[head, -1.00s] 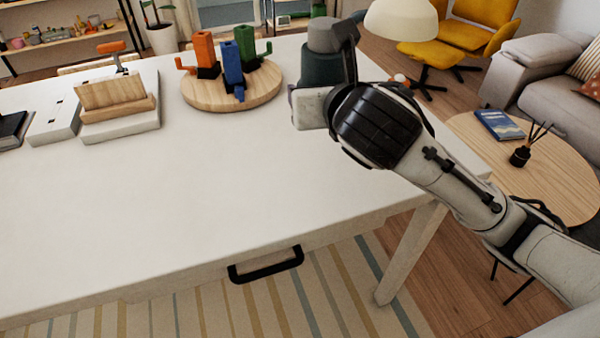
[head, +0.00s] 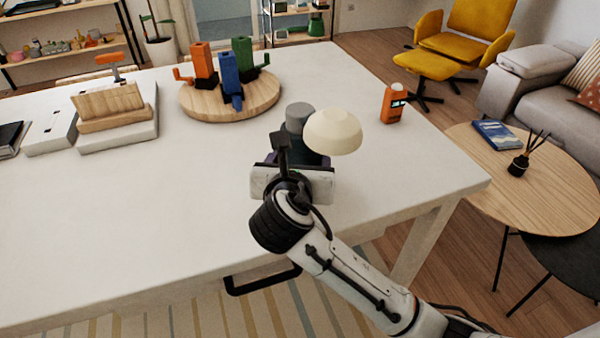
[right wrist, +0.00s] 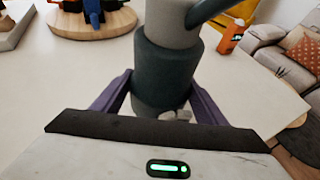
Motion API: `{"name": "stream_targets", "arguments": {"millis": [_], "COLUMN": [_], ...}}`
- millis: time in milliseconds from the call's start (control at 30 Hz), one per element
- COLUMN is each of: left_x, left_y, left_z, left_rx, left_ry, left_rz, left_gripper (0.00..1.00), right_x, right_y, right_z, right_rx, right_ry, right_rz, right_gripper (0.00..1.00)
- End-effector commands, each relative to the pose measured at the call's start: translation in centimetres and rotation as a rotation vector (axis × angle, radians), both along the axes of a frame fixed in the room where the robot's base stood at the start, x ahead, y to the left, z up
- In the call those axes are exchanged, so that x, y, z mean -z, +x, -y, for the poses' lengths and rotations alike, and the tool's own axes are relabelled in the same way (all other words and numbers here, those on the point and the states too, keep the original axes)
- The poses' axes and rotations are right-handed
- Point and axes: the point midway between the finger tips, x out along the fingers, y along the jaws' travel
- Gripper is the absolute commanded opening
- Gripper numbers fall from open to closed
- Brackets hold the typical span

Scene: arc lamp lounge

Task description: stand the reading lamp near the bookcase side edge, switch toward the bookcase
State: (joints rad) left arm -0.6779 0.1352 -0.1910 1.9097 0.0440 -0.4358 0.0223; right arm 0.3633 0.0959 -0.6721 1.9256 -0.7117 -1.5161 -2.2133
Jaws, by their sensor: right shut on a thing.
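The reading lamp has a cream dome shade (head: 333,131), a grey cap and a dark teal body; it looks upright over the right part of the white table (head: 130,215). In the right wrist view the lamp's teal body (right wrist: 165,72) stands between the purple fingers of my right gripper (right wrist: 160,92), which is shut on it. A small pale knob, perhaps the switch, shows low on the body, facing my gripper. My right gripper (head: 292,163) also shows in the head view. The lamp's base is hidden, so I cannot tell if it touches the table. My left gripper is out of view.
A round wooden board (head: 232,102) with orange, blue and green blocks stands behind. An orange device (head: 393,104) is near the right edge. A wooden holder (head: 108,103) is at left. Shelves (head: 65,45) stand at back left. The table's front middle is clear.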

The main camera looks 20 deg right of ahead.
Motion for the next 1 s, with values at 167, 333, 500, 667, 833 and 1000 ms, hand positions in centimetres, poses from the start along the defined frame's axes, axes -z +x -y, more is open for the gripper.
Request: {"name": "stream_targets", "arguments": {"millis": [167,333,500,667,833,1000], "left_x": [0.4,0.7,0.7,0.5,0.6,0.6], "left_y": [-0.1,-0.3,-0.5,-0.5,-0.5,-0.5], "left_z": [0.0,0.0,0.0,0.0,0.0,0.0], "left_rx": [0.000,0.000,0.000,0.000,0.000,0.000], "left_ry": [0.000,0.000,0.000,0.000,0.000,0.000], "left_rz": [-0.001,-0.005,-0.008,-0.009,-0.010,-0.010], "left_gripper": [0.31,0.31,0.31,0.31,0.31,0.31], "right_x": [1.9,3.3,3.2,3.4,3.8,3.8], "right_y": [0.0,0.0,0.1,0.1,0.0,0.0], "right_z": [0.0,0.0,0.0,0.0,0.0,0.0], "right_rx": [0.000,-0.002,-0.002,-0.001,-0.001,-0.001], "right_ry": [-0.002,-0.001,0.000,-0.001,0.000,0.000], "right_rz": [0.003,0.006,0.008,0.006,0.000,0.000], "right_gripper": [0.20,0.20,0.20,0.20,0.85,0.85]}}
